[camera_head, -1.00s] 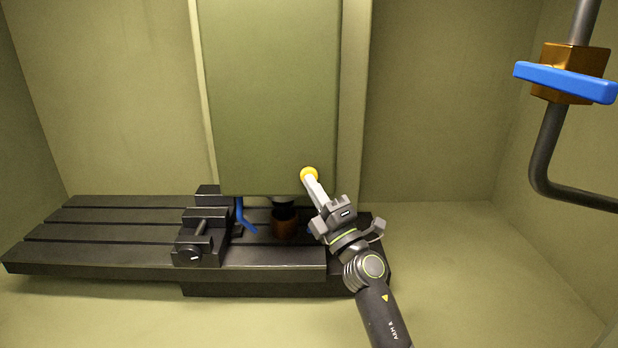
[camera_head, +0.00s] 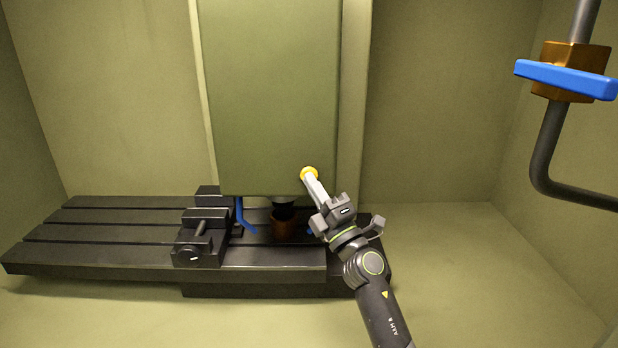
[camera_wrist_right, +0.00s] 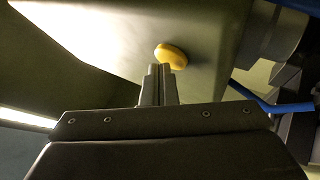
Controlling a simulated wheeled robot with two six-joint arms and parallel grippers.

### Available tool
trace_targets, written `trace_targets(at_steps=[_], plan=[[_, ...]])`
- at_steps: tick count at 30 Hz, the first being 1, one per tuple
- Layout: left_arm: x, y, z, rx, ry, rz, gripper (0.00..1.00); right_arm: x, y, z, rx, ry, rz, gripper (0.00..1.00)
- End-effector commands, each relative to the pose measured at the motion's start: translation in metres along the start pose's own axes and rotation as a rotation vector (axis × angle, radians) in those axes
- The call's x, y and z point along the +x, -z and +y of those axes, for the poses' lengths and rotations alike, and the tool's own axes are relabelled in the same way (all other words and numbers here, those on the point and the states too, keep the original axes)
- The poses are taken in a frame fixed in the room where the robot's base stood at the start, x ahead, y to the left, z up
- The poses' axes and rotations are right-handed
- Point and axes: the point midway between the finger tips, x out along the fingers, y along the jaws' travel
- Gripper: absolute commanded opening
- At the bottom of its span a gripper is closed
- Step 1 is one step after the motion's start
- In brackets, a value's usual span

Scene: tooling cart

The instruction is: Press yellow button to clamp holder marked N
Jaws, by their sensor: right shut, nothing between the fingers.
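The round yellow button (camera_head: 309,174) is on the lower front of the green machine head. It also shows in the right wrist view (camera_wrist_right: 172,56). My right gripper (camera_head: 312,182) is shut and empty, with its fingertips right at the button; I cannot tell whether they press it. In the right wrist view the closed fingertips (camera_wrist_right: 160,69) reach the button's lower edge. Under the head, a brown, cup-like piece with a dark top (camera_head: 284,226) sits below the spindle, perhaps the holder; no N is readable. My left gripper is out of view.
The green machine head (camera_head: 270,100) hangs over a black slotted table (camera_head: 110,235) with a black vise (camera_head: 203,238). A blue hose (camera_head: 242,215) hangs beside the spindle. A pipe with a blue handle (camera_head: 565,82) stands at right. Floor at right is clear.

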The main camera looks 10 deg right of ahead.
Motion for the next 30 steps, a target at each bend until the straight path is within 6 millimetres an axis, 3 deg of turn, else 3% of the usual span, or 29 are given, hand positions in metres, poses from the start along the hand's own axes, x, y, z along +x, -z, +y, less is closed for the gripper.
trace_targets(at_steps=[10, 21, 30], plan=[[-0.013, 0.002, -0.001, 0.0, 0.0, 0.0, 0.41, -0.009, 0.007, 0.009, 0.001, 0.0, 0.0, 0.0], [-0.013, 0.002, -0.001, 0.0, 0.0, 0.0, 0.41, -0.013, 0.009, 0.009, 0.001, 0.0, 0.0, 0.0], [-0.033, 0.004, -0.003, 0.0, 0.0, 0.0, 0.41, -0.029, 0.022, 0.025, 0.003, 0.001, -0.001, 0.0]])
